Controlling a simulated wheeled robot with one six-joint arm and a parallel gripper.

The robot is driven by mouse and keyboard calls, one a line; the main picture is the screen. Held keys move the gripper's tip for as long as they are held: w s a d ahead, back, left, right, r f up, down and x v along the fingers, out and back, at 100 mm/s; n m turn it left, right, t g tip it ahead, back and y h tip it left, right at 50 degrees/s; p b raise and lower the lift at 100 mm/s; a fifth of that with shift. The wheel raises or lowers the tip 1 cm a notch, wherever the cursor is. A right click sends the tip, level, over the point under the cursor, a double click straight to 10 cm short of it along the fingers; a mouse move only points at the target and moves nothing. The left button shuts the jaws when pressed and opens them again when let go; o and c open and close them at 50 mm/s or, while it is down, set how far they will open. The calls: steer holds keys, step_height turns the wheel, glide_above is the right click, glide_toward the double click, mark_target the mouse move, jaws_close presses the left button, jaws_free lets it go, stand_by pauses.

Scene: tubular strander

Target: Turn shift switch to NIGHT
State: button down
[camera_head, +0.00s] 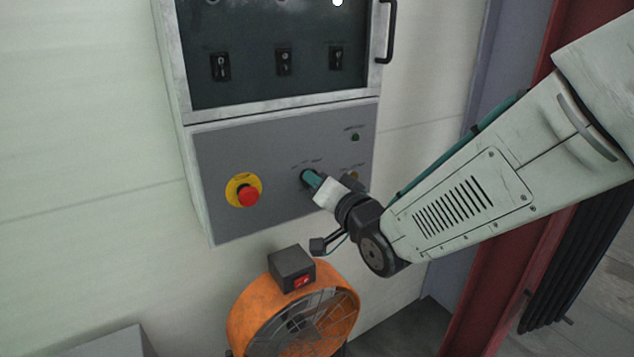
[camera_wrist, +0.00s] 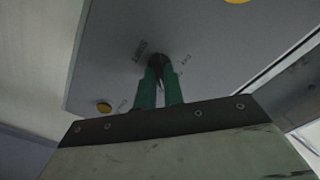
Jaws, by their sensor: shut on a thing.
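The shift switch (camera_head: 304,182) is a dark rotary knob on the lower grey panel of the wall cabinet, with small labels around it. My gripper (camera_head: 311,179) reaches it from the lower right, and its green fingers are shut on the knob. In the wrist view the two green fingers of my gripper (camera_wrist: 159,84) hold the dark switch (camera_wrist: 158,60) between them.
A red emergency button (camera_head: 249,196) on a yellow disc sits left of the switch. A green lamp (camera_head: 355,137) is at the upper right of the panel. An orange fan (camera_head: 290,318) stands below my wrist.

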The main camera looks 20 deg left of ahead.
steer(key=shift+m, duration=0.4)
steer(key=c, duration=1.5)
jaws_free()
steer(key=v, duration=0.8)
